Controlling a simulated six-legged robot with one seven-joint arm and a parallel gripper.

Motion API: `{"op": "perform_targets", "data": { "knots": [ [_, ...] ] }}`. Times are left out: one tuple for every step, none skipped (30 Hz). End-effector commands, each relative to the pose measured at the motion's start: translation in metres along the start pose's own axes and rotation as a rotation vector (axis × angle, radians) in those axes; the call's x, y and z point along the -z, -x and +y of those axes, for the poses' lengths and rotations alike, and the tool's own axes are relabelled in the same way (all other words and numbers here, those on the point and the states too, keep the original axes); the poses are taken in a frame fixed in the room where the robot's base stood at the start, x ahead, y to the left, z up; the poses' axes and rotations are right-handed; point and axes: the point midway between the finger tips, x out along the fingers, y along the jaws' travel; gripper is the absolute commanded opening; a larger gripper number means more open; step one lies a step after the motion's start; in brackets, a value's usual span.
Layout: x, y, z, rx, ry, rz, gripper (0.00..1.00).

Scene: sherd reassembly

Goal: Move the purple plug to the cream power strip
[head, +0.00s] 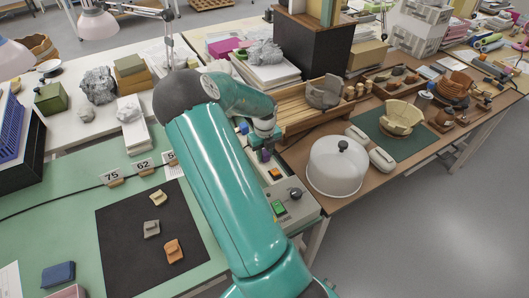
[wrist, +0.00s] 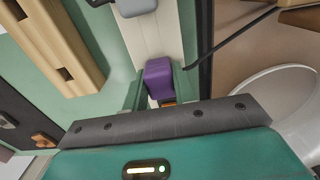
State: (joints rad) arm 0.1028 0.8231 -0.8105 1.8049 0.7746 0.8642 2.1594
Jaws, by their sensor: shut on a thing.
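The purple plug (wrist: 158,78) sits between the two fingers of my gripper (wrist: 160,88) in the wrist view, and my gripper is shut on it. In the head view the purple plug (head: 263,156) shows small and dark below my gripper (head: 262,150). The cream power strip (head: 302,207) lies beyond my arm, with an orange and a green switch and a dark plug on it. My arm hides part of it. In the wrist view a cream strip surface (wrist: 152,38) runs behind the plug. I cannot tell whether the plug touches it.
A wooden crate (head: 300,110) stands behind. Number tags (head: 143,168) and a dark cable run along the green table.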

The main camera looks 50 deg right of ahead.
Motion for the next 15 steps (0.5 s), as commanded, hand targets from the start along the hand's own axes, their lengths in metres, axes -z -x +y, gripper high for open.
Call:
{"op": "perform_targets", "data": {
  "knots": [
    [0.0004,-0.0013,0.0002,0.000,0.000,0.001,0.05],
    [0.0004,-0.0017,0.0002,0.000,0.000,0.001,0.05],
    [0.0004,-0.0023,0.0002,-0.001,0.000,0.001,0.05],
    [0.0004,-0.0024,0.0002,0.000,0.000,0.001,0.05],
    [0.0004,-0.0023,0.0002,0.000,0.000,0.001,0.05],
    [0.0004,-0.0022,0.0002,0.000,0.000,0.001,0.05],
    [0.0003,-0.0022,0.0003,0.000,0.000,0.001,0.05],
    [0.0003,-0.0022,0.0002,0.000,0.000,0.001,0.05],
    [0.0003,-0.0022,0.0003,0.000,0.000,0.001,0.05],
    [0.0003,-0.0021,0.0002,0.000,0.000,0.001,0.29],
    [0.0002,-0.0021,0.0002,0.000,0.000,0.001,0.35],
    [0.0002,-0.0020,0.0002,0.000,0.000,0.001,0.42],
    [0.0002,-0.0020,0.0002,0.000,0.000,0.001,0.48],
    [0.0002,-0.0020,0.0002,0.000,0.000,0.001,0.52],
    [0.0002,-0.0020,0.0002,0.000,0.000,0.000,0.52]
  ]
}}
